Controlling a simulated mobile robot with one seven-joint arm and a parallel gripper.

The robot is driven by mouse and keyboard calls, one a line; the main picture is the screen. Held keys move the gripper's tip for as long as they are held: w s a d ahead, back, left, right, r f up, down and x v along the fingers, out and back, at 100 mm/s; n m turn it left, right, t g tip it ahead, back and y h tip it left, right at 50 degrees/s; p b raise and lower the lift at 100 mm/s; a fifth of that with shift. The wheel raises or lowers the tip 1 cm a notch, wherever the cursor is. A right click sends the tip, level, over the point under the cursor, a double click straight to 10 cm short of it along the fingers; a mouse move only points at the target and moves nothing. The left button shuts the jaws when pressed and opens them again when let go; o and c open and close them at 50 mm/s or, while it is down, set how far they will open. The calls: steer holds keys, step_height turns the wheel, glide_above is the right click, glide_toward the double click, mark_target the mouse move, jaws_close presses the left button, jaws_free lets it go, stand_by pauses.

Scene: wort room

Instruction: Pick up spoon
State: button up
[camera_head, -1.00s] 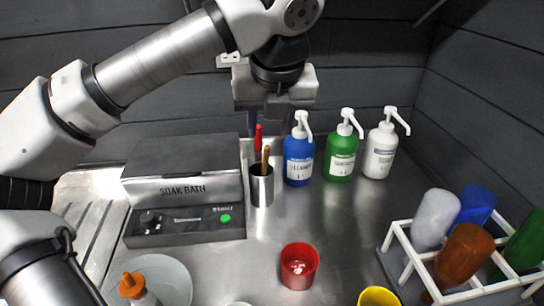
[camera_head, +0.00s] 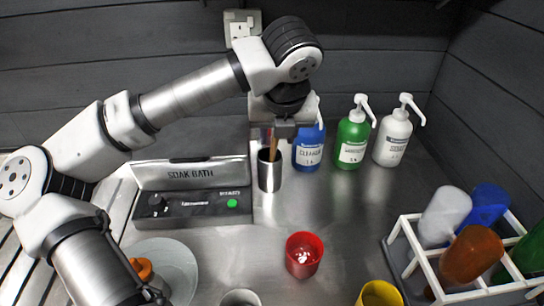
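A metal cup (camera_head: 269,174) stands upright on the steel counter right of the soak bath. A brown wooden handle (camera_head: 273,152), possibly the spoon's, sticks up out of it, and its lower part is hidden inside the cup. A sliver of red, from another utensil in the cup, shows beside it. My gripper (camera_head: 278,137) is pointed down over the cup, at the top of the handle. Its fingers are small and dark here, so I cannot tell whether they touch or hold the handle.
The blue pump bottle (camera_head: 308,153) stands close to the right of my gripper, with green (camera_head: 352,140) and white (camera_head: 393,138) bottles beyond. The soak bath (camera_head: 192,190) is at left. A red cup (camera_head: 304,256), yellow cup (camera_head: 379,294) and bottle rack (camera_head: 409,262) are nearer.

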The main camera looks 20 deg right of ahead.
mark_target(274, 153)
steer(key=x, duration=0.1)
steer(key=p+x, duration=0.1)
steer(key=x, duration=0.1)
steer(key=shift+a+f+p, duration=0.15)
steer(key=shift+a+p, duration=0.1)
steer(key=shift+p, duration=0.05)
steer(key=shift+w+f, duration=0.15)
steer(key=shift+f, duration=0.45)
jaws_close()
